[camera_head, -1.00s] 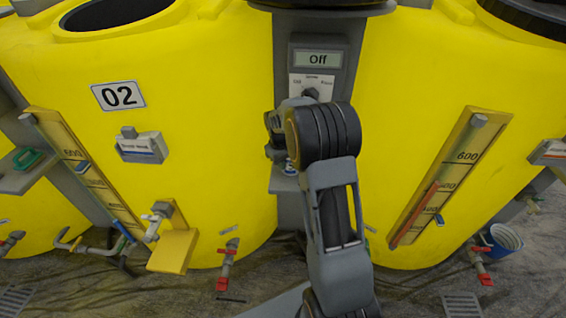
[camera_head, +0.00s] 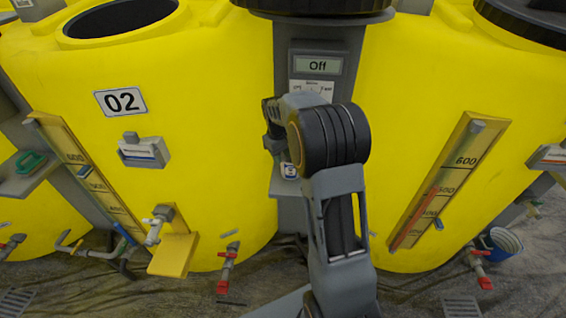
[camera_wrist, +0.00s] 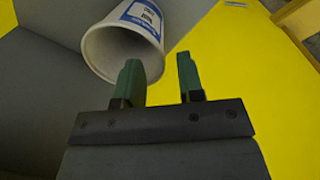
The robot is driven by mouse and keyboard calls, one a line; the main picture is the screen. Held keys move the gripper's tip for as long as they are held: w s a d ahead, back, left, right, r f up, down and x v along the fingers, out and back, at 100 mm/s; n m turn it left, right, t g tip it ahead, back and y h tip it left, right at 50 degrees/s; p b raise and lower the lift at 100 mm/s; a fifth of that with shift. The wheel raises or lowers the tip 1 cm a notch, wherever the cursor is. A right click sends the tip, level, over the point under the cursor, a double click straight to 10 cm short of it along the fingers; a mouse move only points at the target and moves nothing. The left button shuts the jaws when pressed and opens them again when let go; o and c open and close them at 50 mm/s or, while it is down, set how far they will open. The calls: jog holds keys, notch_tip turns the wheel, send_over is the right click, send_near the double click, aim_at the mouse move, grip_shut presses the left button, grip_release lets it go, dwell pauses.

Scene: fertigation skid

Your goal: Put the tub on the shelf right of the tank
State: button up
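The tub (camera_wrist: 123,45) is white with a blue and white label. It stands past my fingertips in the wrist view, its open mouth towards the camera. In the head view only a bit of the tub (camera_head: 290,171) shows under my wrist, at the small grey shelf (camera_head: 283,186) on the column right of the yellow tank marked 02 (camera_head: 190,80). My gripper (camera_wrist: 160,72) has green fingers, apart with nothing between them. The left finger overlaps the tub's rim in the picture; I cannot tell whether they touch. In the head view my wrist mostly hides the gripper.
A control box reading Off (camera_head: 317,66) is on the column just above my wrist. A second yellow tank (camera_head: 430,90) stands to the right. Another grey shelf (camera_head: 30,178) with a green-handled item is at far left. Valves and a blue bucket (camera_head: 500,245) are low down.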

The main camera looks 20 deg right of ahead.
notch_tip(320, 180, up, 6)
jog(key=s+a+r+m+t, duration=0.1)
jog(key=s+a+r, duration=0.15)
jog(key=s, duration=0.25)
jog(key=s+a+r, duration=0.1)
jog(key=s+a, duration=0.2)
jog(key=s, duration=0.2)
jog(key=s+a+f+m+t, duration=0.1)
jog(key=s+a, duration=0.1)
jog(key=s, duration=0.4)
jog(key=s+a+f+m+y, duration=0.1)
jog(key=s+a, duration=0.1)
jog(key=s, duration=0.5)
jog(key=shift+a+f+t+p, duration=0.15)
jog(key=shift+f+t+p, duration=0.2)
jog(key=shift+t, duration=0.05)
notch_tip(320, 180, up, 14)
jog(key=p, duration=1.2)
jog(key=shift+s+a+t+p, duration=0.2)
jog(key=shift+a+t+p, duration=0.1)
jog(key=shift+p, duration=0.1)
